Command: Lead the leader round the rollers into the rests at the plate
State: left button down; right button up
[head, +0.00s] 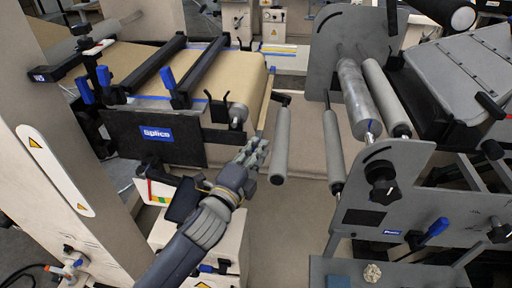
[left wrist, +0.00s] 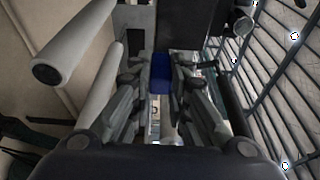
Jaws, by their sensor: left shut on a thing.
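My left gripper (head: 256,152) is shut at the near end of a thin pale bar (head: 266,103), which lies along the right edge of the brown kraft web (head: 236,75). In the left wrist view a blue piece (left wrist: 160,74) shows between the fingers; the exact grip is partly hidden. A grey roller (head: 281,146) hangs just right of the gripper, apart from it. Another grey roller (head: 333,150), a shiny roller (head: 358,95) and a pale roller (head: 385,97) are farther right. I cannot make out which parts are the rests. My right gripper is out of view.
A black front panel (head: 150,138) stands left of the gripper, with black hooks (head: 217,106) beside it. A grey side plate (head: 385,190) with black knobs bounds the right side. An open gap lies between the two hanging grey rollers. A pale roller (left wrist: 75,40) is close in the wrist view.

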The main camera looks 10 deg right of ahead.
pick_arm(q)
notch_tip(320, 180, down, 7)
jog(key=b, duration=0.4)
jog(key=shift+f, duration=0.15)
pick_arm(e)
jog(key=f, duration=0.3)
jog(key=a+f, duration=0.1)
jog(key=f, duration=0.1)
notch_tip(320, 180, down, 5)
jog(key=b, duration=0.5)
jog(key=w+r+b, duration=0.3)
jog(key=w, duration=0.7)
pick_arm(q)
notch_tip(320, 180, down, 14)
jog(key=b, duration=0.3)
jog(key=shift+f, duration=0.15)
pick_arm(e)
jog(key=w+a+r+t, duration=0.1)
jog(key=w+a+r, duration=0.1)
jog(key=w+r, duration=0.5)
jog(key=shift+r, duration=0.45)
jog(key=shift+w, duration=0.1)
